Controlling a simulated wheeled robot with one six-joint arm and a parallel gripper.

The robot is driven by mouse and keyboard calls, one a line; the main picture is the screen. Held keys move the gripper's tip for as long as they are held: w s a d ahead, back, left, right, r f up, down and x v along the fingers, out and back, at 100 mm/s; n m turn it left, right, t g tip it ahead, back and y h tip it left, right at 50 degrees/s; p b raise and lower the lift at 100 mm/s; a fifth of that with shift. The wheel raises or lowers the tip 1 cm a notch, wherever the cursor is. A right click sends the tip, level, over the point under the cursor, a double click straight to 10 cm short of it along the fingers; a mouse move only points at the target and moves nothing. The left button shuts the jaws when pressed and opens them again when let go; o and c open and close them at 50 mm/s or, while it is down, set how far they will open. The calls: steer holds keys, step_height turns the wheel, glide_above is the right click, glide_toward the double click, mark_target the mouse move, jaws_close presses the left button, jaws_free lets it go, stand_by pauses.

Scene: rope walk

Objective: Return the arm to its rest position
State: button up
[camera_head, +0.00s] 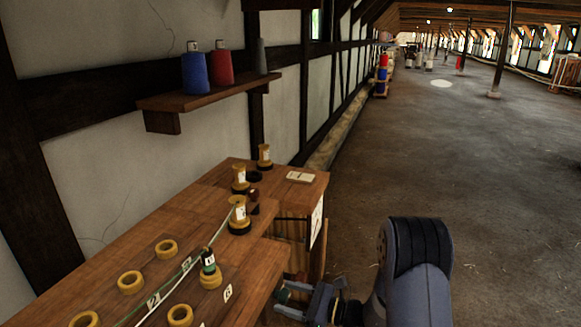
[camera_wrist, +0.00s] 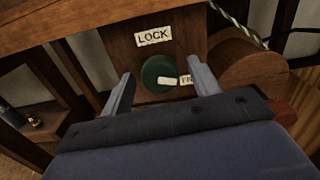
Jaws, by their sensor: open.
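My gripper (camera_wrist: 162,76) is open in the wrist view, its two fingers apart on either side of a round green knob (camera_wrist: 151,68). The knob carries a white pointer (camera_wrist: 168,82) that lies toward the right, at a label starting "FR" (camera_wrist: 187,80), which a finger partly covers. A "LOCK" label (camera_wrist: 153,37) is above the knob. I cannot tell whether the fingers touch the knob. In the head view my gripper (camera_head: 308,301) is low beside the right side of the wooden bench (camera_head: 190,215), with my arm reaching in from the lower right.
Several yellow rings (camera_head: 131,282) and bobbins (camera_head: 239,216) stand on the bench. A green-and-white strand (camera_head: 190,262) crosses it. A wall shelf (camera_head: 205,95) holds a blue spool (camera_head: 195,73) and a red spool (camera_head: 221,68). The floor (camera_head: 450,140) to the right is largely clear.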

steer(key=n+b, duration=0.1)
steer(key=n, duration=0.3)
steer(key=shift+f+b, duration=0.1)
steer(key=shift+b, duration=0.2)
steer(key=n+b, duration=0.1)
steer(key=n, duration=0.7)
steer(key=shift+n+p, duration=0.3)
steer(key=shift+n, duration=2)
